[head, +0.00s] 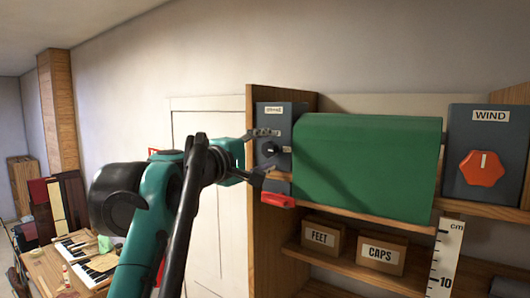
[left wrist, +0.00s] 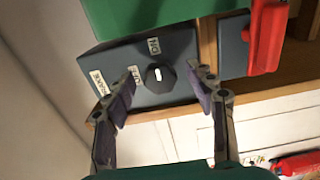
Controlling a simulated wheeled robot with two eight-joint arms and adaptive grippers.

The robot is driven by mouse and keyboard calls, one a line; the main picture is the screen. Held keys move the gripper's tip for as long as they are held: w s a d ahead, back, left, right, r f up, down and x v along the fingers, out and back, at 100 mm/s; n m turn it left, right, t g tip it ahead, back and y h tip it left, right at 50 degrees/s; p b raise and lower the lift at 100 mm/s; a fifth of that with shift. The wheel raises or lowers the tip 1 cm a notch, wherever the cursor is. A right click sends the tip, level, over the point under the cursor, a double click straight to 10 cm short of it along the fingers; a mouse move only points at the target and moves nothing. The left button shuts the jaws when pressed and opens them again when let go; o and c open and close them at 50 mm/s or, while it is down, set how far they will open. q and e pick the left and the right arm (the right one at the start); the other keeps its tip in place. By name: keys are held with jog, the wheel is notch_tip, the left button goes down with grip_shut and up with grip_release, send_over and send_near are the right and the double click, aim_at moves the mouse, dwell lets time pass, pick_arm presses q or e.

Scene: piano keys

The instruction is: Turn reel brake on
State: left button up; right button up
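The reel brake box (head: 283,112) is a dark grey box on the shelf, left of a green cover. Its black round knob (left wrist: 160,77) has a white mark. In the left wrist view, a BRAKE label (left wrist: 97,81) is at the far left, an OFF label (left wrist: 135,75) beside the knob and an ON label (left wrist: 153,46) above it in the picture. The white mark's exact setting is hard to tell. My left gripper (head: 263,152) is open in front of the box. In the left wrist view its fingers (left wrist: 165,88) are on either side of the knob, apparently apart from it. My right gripper is not in view.
The green cover (head: 365,165) stands close right of the box. A red handle (head: 278,200) sits below the knob; a red part (left wrist: 267,38) shows in the wrist view. A WIND box (head: 490,120) with a red knob is farther right. FEET and CAPS boxes (head: 382,252) are below.

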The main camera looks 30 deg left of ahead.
pick_arm(q)
jog(key=s, duration=0.7)
jog(key=shift+s+a, duration=0.2)
jog(key=shift+a, duration=0.1)
jog(key=shift+s, duration=0.1)
jog(key=d+f+m+g+h+b, duration=0.15)
jog(key=d+f+m+b, duration=0.35)
jog(key=f, duration=1.1)
jog(key=d+f+m+g+b, duration=0.1)
jog(key=d+f+g+b, duration=0.25)
jog(key=f+b, duration=0.8)
jog(key=d+f+m+g+h+b, duration=0.1)
jog(key=d+f+m+g+b, duration=0.3)
jog(key=f, duration=1.5)
jog(key=s+d+f+m+y+b, duration=0.1)
jog(key=f+b, duration=0.5)
jog(key=f, duration=0.9)
jog(key=s+d+f+m+g+y+b, duration=0.1)
jog(key=s+f+m+b, duration=0.2)
jog(key=f, duration=1.3)
jog(key=s+d+f+m+y+b, duration=0.1)
jog(key=s+f+b, duration=0.5)
jog(key=f, duration=0.9)
jog(key=m+y+b, duration=0.1)
jog(key=m+b, duration=0.1)
jog(key=b, duration=0.1)
jog(key=shift+s+f+g+b, duration=0.2)
jog(key=shift+f+g+b, duration=0.1)
jog(key=shift+f+g, duration=0.1)
